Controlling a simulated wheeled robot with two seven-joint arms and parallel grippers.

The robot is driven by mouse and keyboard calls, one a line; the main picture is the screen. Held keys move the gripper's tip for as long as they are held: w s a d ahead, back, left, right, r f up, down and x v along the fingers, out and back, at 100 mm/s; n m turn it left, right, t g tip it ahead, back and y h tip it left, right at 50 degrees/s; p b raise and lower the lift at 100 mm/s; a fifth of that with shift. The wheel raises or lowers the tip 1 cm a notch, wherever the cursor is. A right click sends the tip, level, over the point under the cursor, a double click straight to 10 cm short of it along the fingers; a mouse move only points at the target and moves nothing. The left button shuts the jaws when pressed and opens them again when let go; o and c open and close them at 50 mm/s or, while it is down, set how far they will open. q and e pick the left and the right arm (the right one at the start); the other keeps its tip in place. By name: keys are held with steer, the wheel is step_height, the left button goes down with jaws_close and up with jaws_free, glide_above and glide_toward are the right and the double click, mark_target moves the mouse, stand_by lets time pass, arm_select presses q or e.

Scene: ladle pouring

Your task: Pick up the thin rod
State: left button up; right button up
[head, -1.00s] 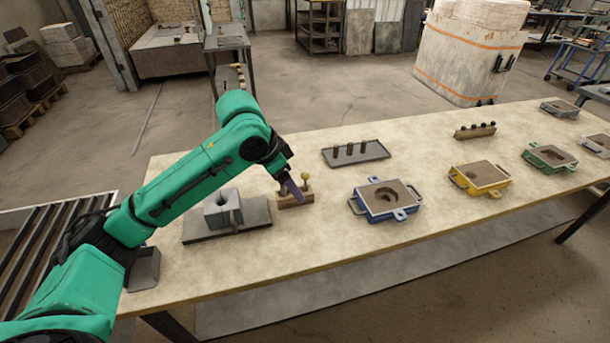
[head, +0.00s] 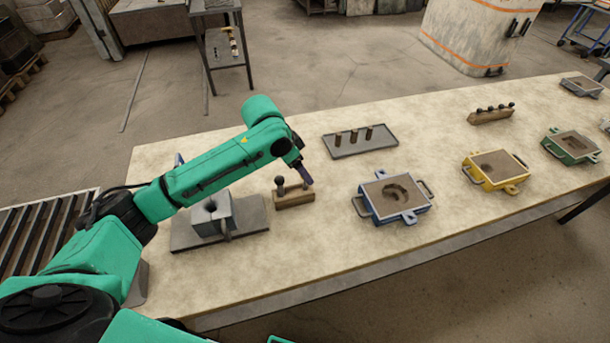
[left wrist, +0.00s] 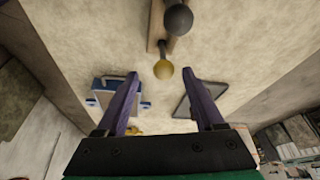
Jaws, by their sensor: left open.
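A small wooden stand (head: 294,198) on the table holds upright rods with ball knobs. The dark-knobbed rod (head: 280,184) stands at its left end. In the left wrist view, its dark knob (left wrist: 178,19) is farther from my fingers than the yellow knob (left wrist: 163,69) of the other rod. My left gripper (head: 307,182) points down over the stand's right end and hides the yellow-knobbed rod in the head view. Its purple fingers (left wrist: 161,73) are open, and the yellow knob appears between their tips. Whether they touch it cannot be told. My right gripper is not in view.
A grey block with a hole (head: 213,215) sits on a dark plate left of the stand. A tray with short brown cylinders (head: 378,149) lies behind. Blue (head: 374,212) and yellow (head: 481,184) moulds stand to the right. The table's front middle is clear.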

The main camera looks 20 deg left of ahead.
mark_target(305, 185)
arm_select(q)
steer(key=x, duration=0.3)
steer(key=p+x, duration=0.1)
steer(key=shift+w+a+f, duration=0.2)
steer(key=shift+f, duration=0.2)
jaws_close()
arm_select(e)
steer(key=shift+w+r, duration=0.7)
